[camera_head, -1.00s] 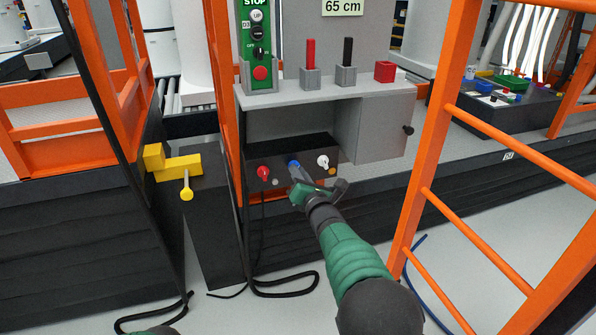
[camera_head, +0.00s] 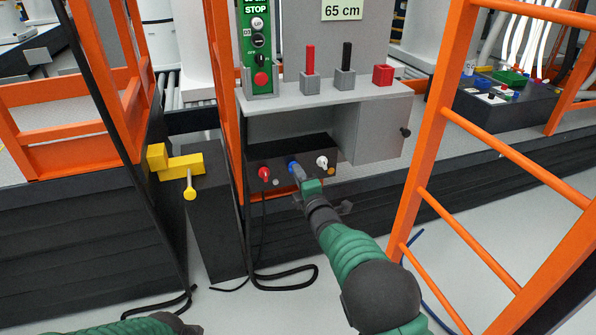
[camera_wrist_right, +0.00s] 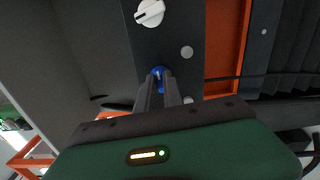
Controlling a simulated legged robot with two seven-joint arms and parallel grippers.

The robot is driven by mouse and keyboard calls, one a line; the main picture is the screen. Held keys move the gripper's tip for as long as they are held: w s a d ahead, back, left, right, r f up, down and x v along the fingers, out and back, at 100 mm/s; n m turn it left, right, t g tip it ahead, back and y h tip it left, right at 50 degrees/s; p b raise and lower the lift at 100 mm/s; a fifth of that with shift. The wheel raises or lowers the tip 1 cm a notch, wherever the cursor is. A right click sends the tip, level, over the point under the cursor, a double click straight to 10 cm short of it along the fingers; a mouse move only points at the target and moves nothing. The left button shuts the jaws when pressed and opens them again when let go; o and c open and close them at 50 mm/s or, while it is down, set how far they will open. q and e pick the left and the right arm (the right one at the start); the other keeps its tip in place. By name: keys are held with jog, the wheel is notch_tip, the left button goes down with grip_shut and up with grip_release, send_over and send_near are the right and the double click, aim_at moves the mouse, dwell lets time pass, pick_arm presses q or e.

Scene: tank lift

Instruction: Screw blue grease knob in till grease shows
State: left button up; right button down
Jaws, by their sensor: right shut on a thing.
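The blue knob (camera_head: 292,165) is on the front of a black box (camera_head: 310,154), between a red knob (camera_head: 263,172) and a white knob (camera_head: 322,162). My right gripper (camera_head: 298,174) is shut on the blue knob. In the right wrist view the two fingers (camera_wrist_right: 158,88) close around the blue knob (camera_wrist_right: 158,71), which they partly hide. Small round grey spots (camera_wrist_right: 187,52) show on the panel beside it; I cannot tell grease on them. An orange-brown spot (camera_head: 331,172) is below the white knob. My left gripper is out of view; only part of the left arm shows.
A grey shelf (camera_head: 300,98) overhangs the box, with a grey cabinet (camera_head: 385,130) to its right. Orange rails (camera_head: 432,140) stand close to the right of my arm.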

jog(key=n+p, duration=0.1)
jog(key=n, duration=0.6)
jog(key=n+p, duration=0.1)
jog(key=n, duration=0.7)
jog(key=n+p, duration=0.1)
jog(key=n, duration=0.7)
jog(key=shift+s+a+f, duration=0.2)
jog(key=shift+a, duration=0.15)
dwell(2.0)
dwell(0.3)
